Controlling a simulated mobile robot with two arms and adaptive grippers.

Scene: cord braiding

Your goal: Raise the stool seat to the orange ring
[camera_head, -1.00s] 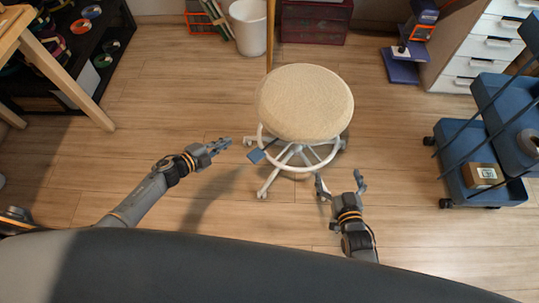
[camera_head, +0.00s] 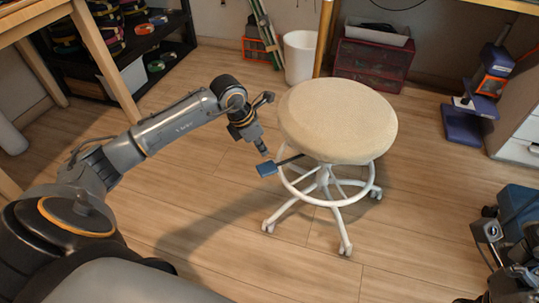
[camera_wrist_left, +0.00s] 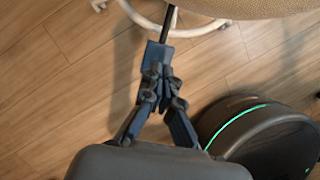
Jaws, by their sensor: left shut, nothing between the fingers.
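The stool has a round cream seat (camera_head: 338,120) on a white base (camera_head: 325,200) with a foot ring. A dark lever with a blue paddle (camera_head: 267,169) sticks out to the left from under the seat. My left gripper (camera_head: 264,152) is shut and points down just above the paddle. In the left wrist view its closed fingertips (camera_wrist_left: 161,72) are at the near edge of the blue paddle (camera_wrist_left: 157,52); I cannot tell if they touch. The seat hides most of the column, and no orange ring shows. My right gripper (camera_head: 487,231) is partly visible at the right edge, its fingers unclear.
A dark shelf (camera_head: 150,45) and wooden table leg (camera_head: 105,65) stand at left. A white bin (camera_head: 299,57), a dark red drawer box (camera_head: 372,65) and a blue device (camera_head: 468,120) are behind. Floor in front of the stool is clear.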

